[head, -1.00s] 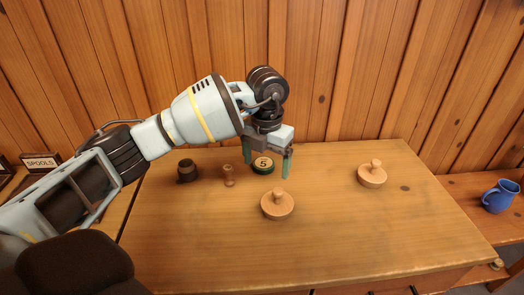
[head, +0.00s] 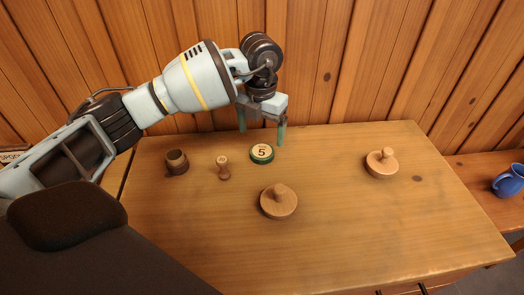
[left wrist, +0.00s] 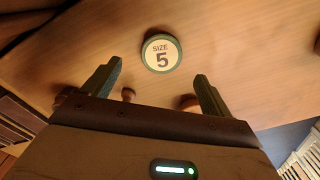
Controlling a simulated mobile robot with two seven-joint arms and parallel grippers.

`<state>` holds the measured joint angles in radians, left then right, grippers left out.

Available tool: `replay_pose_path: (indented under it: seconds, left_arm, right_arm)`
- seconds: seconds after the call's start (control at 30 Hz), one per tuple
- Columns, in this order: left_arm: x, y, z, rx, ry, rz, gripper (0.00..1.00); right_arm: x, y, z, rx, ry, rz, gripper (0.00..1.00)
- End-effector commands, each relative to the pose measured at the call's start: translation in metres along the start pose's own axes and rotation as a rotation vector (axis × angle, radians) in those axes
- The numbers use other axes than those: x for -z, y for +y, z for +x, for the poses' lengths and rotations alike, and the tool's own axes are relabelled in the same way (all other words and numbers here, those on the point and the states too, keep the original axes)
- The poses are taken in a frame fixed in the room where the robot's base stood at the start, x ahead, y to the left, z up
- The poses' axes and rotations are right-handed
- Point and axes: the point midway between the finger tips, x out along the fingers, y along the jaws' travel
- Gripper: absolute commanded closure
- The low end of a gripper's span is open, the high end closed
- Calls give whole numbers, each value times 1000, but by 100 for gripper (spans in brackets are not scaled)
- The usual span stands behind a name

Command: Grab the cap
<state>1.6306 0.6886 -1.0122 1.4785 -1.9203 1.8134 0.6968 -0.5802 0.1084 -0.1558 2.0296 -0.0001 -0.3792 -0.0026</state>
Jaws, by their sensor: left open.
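The cap (head: 262,153) is a round green disc with a pale label reading 5. It lies flat on the wooden table. In the left wrist view the cap (left wrist: 161,53) reads SIZE 5 and lies ahead of the fingers, apart from them. My left gripper (head: 262,134) is open and empty, with its fingers pointing down, above and beyond the cap. In the left wrist view its two fingers (left wrist: 158,70) are spread wide. My right gripper is not in view.
A small wooden spool (head: 223,167) and a dark brown cup-like piece (head: 176,163) stand left of the cap. Knobbed wooden discs lie in front (head: 279,202) and at right (head: 382,162). A blue mug (head: 509,181) stands on a lower side surface. The table's right front is clear.

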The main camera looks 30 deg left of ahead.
Motion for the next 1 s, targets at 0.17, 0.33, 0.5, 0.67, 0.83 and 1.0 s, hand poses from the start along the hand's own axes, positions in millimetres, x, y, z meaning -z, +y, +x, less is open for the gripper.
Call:
replay_pose_path:
  seconds: [0.17, 0.33, 0.5, 0.67, 0.83, 1.0]
  left_arm:
    - [0, 0, 10, 0, 1, 1, 15]
    - [0, -1, 16, 0, 2, 1, 15]
    - [1, -3, 37, 0, 4, 1, 15]
    - [1, -3, 58, -1, 2, 0, 15]
    - [0, -3, 61, 0, 0, 0, 15]
    - [0, -3, 61, 0, 0, 0, 25]
  right_arm:
    - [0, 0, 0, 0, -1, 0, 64]
    - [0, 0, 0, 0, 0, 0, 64]
    - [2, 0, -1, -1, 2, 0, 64]
    - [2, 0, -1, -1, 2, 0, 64]
    - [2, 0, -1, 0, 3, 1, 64]
    - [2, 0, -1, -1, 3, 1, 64]
